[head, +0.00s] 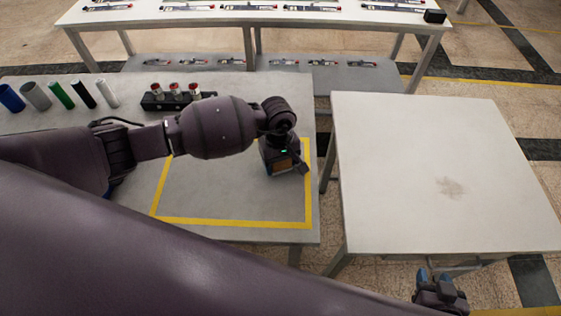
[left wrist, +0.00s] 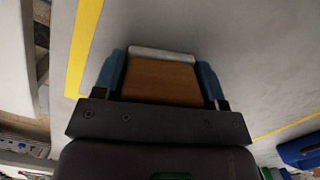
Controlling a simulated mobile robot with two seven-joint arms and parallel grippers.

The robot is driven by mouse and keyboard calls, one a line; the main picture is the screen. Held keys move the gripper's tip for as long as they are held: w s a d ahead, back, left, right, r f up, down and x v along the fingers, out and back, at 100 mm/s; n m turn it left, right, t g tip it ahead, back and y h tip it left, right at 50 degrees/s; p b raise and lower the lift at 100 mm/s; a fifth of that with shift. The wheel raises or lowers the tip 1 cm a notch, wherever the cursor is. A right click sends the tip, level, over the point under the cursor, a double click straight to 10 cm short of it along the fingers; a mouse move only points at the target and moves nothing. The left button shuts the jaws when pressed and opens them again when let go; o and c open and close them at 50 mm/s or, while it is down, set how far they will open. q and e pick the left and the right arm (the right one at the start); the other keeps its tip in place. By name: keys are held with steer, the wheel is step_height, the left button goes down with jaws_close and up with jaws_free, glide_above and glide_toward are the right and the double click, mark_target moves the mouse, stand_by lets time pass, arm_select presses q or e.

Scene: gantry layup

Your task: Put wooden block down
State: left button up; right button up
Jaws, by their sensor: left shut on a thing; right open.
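The wooden block (left wrist: 160,82) is brown with a pale strip along its far end. It sits between the two blue fingers of my left gripper (left wrist: 163,88) in the left wrist view. In the head view, my left gripper (head: 285,168) points down over the right part of the yellow-outlined area (head: 235,222) on the grey table, and a bit of the block shows there. I cannot tell whether the block touches the table. My right gripper (head: 440,290) is open near the front edge of the white table, partly cut off by the bottom of the head view.
Several coloured tubes (head: 60,94) lie at the back left of the grey table (head: 130,85). A black rack (head: 172,98) with red-and-silver pieces stands behind my left arm. A bare white table (head: 440,150) is on the right, across a gap. A long bench (head: 290,17) is behind.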

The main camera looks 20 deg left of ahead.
arm_select(q)
steer(key=shift+s+f+b, duration=0.2)
steer(key=shift+f+b, duration=0.3)
steer(key=shift+f, duration=0.05)
steer(key=o, duration=0.7)
steer(key=shift+o, duration=1.1)
steer(key=shift+f, duration=0.2)
steer(key=shift+a+r+p, duration=0.1)
steer(key=shift+r+p, duration=0.2)
steer(key=shift+r, duration=0.05)
steer(key=r, duration=0.3)
steer(key=w+r, duration=0.1)
steer(key=r, duration=0.7)
steer(key=shift+w+a+r, duration=0.2)
steer(key=shift+a, duration=0.15)
steer(key=shift+r, duration=0.7)
